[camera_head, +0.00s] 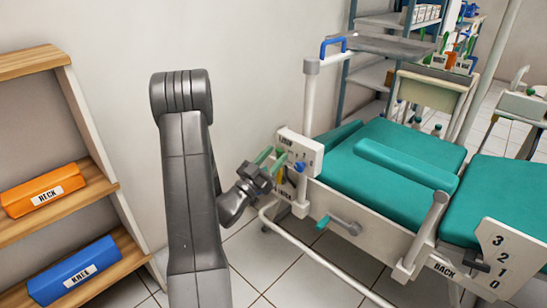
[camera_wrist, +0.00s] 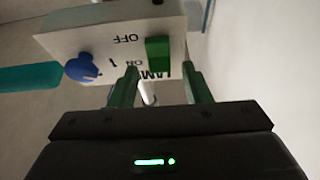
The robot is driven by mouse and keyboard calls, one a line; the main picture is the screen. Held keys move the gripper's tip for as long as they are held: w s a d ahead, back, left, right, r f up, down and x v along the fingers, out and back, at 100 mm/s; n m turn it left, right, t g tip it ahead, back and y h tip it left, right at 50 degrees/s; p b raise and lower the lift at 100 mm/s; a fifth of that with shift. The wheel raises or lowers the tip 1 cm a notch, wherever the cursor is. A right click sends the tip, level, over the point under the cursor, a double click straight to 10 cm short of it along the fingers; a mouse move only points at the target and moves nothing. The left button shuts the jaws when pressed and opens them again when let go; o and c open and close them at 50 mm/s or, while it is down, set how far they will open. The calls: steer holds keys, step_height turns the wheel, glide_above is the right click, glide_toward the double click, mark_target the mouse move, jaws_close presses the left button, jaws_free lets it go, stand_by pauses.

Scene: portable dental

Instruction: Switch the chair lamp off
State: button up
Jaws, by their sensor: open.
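The white lamp control box (camera_head: 312,150) is on the near left end of the chair. In the wrist view the box (camera_wrist: 60,43) appears upside down, with a LAMP label and ON and OFF marks. It carries a green block-shaped control (camera_wrist: 158,53) and a blue knob (camera_wrist: 82,67); the blue knob also shows in the head view (camera_head: 300,167). My gripper (camera_head: 270,157) is at the box's left side. In the wrist view my gripper (camera_wrist: 160,82) is open, with its green fingers either side of the green control's line. Contact cannot be told.
The teal chair (camera_head: 385,165) extends right of the box. A lever (camera_head: 340,225) and white rail (camera_head: 310,255) are below it. A wooden shelf (camera_head: 125,250) with orange and blue boxes stands left. A metal tray (camera_head: 390,46) is above and behind. Floor shows between shelf and chair.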

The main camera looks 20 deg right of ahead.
steer(key=p+v, duration=0.1)
steer(key=v, duration=1.2)
steer(key=shift+s+a, duration=0.15)
steer(key=shift+a, duration=0.1)
steer(key=b+x, duration=0.1)
steer(key=x, duration=1.3)
steer(key=shift+f, duration=0.1)
steer(key=shift+p, duration=0.3)
steer(key=shift+f+b, duration=0.15)
steer(key=shift+b, duration=0.15)
